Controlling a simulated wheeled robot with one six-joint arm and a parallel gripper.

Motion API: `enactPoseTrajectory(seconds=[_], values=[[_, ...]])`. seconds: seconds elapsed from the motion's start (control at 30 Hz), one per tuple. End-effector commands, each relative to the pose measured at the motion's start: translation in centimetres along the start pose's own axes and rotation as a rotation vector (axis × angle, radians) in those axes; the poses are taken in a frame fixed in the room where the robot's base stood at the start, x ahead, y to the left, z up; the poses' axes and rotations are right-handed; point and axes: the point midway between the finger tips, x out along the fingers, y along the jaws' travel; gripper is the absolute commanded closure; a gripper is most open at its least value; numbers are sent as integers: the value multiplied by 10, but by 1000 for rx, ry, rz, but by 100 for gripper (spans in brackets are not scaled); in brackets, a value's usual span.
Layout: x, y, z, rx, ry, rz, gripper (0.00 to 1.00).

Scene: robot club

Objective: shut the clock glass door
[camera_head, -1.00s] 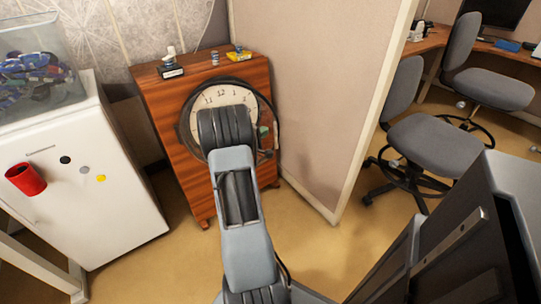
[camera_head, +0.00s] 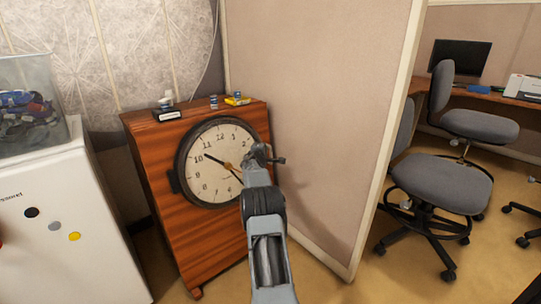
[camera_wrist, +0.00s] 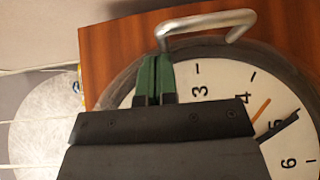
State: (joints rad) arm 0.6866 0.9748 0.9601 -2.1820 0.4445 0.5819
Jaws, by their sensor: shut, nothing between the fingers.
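The clock (camera_head: 222,160) has a white round dial with black numbers and hands in a wooden cabinet. Its round glass door shows as a dark rim (camera_head: 184,150) around the dial and looks flush or nearly so; a very small gap cannot be told. A dark block, seemingly the hinge, sits at its left. The bent metal door handle (camera_wrist: 205,22) shows in the wrist view. My gripper (camera_wrist: 153,66) has its green fingers together, empty, over the rim beside the handle's end; whether they touch is unclear. In the head view my gripper (camera_head: 262,157) is at the dial's right edge.
The wooden cabinet (camera_head: 165,150) carries small items on top. A beige partition (camera_head: 310,120) stands close on its right. A white fridge (camera_head: 60,230) with a clear bin is at left. Grey office chairs (camera_head: 440,185) stand beyond the partition.

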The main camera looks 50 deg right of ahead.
Motion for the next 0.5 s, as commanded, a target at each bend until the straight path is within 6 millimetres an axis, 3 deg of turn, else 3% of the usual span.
enactPoseTrajectory(seconds=[0.5], values=[[2,2,-18,-3,27,4,100]])
